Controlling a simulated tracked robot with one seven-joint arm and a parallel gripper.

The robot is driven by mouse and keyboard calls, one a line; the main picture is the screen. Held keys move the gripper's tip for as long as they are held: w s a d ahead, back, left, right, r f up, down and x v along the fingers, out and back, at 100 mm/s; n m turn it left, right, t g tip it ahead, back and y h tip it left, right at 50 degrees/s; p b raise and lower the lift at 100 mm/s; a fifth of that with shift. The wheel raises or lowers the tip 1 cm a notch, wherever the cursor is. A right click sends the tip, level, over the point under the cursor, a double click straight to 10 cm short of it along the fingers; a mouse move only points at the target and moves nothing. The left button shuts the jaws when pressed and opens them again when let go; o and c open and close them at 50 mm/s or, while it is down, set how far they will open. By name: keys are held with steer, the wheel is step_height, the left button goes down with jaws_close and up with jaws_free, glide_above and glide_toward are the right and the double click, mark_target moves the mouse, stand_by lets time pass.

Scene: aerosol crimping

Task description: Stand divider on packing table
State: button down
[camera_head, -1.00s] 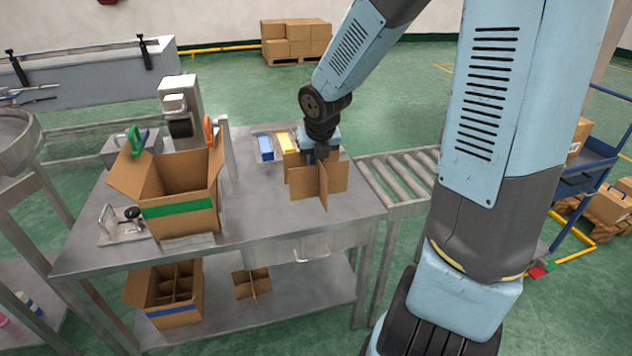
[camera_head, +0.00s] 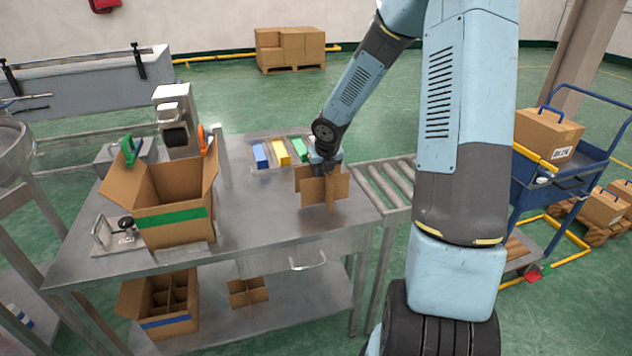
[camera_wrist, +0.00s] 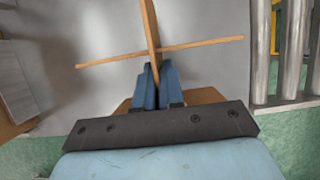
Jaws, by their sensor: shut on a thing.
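The cardboard divider (camera_head: 318,190), made of crossed panels, is at the right part of the packing table (camera_head: 262,212). In the head view it is upright. My gripper (camera_head: 325,166) is above it with the jaws shut on one panel. In the wrist view the blue fingers (camera_wrist: 156,85) pinch that panel, and the crossing panel of the divider (camera_wrist: 200,43) lies beyond them. I cannot tell whether the lower edge touches the tabletop.
An open carton with a green stripe (camera_head: 174,222) stands on the table's left. Blue, yellow and green blocks (camera_head: 281,154) lie behind the divider. A roller conveyor (camera_head: 388,186) adjoins at right. Another divider (camera_head: 248,292) and a partitioned carton (camera_head: 168,318) are on the lower shelf.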

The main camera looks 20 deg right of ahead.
steer(key=shift+w+d+f, duration=0.1)
steer(key=shift+w+f, duration=0.05)
steer(key=shift+f, duration=1.65)
steer(key=c, duration=1.2)
jaws_free()
steer(key=shift+c, duration=0.2)
